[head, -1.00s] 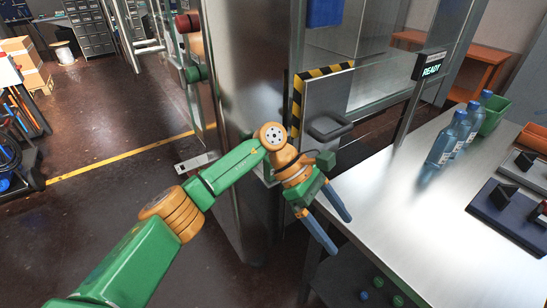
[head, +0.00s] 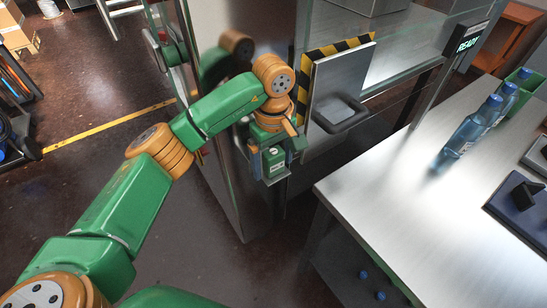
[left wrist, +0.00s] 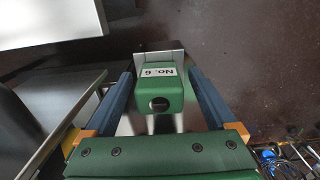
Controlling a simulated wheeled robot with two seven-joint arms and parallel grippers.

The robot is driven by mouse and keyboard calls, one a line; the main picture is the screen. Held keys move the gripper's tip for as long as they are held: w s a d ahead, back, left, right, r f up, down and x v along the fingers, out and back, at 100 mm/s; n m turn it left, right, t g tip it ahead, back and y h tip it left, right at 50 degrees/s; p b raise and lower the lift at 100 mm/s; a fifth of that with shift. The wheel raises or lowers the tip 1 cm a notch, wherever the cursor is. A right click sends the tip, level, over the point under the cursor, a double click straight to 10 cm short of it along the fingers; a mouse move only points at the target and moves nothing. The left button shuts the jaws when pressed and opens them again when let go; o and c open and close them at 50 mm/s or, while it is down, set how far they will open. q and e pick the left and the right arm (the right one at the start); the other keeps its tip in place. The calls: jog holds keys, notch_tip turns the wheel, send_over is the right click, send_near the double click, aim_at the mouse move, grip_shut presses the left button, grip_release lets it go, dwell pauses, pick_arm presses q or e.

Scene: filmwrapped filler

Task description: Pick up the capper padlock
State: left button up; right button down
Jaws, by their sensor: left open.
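The capper padlock, a green block with a white "No. 6" label, shows in the left wrist view (left wrist: 160,88) with a dark round hole in its near face. In the head view the padlock (head: 274,160) sits at the front of the tall steel cabinet, partly covered by my gripper. My left gripper (head: 272,168) is open, pointing down, with its blue fingers on either side of the padlock. In the left wrist view the left gripper (left wrist: 160,76) shows gaps between both fingers and the block. My right gripper is not in view.
The steel cabinet (head: 232,185) stands close behind the gripper, beside a steel door with a dark handle (head: 342,116) and hazard stripes. A steel table (head: 400,195) on the right bears blue bottles (head: 466,132) and a green bin (head: 522,88).

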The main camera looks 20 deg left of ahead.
pick_arm(q)
jog(key=shift+s+d+r, duration=0.1)
jog(key=shift+s+d, duration=0.05)
jog(key=c, duration=0.9)
grip_shut()
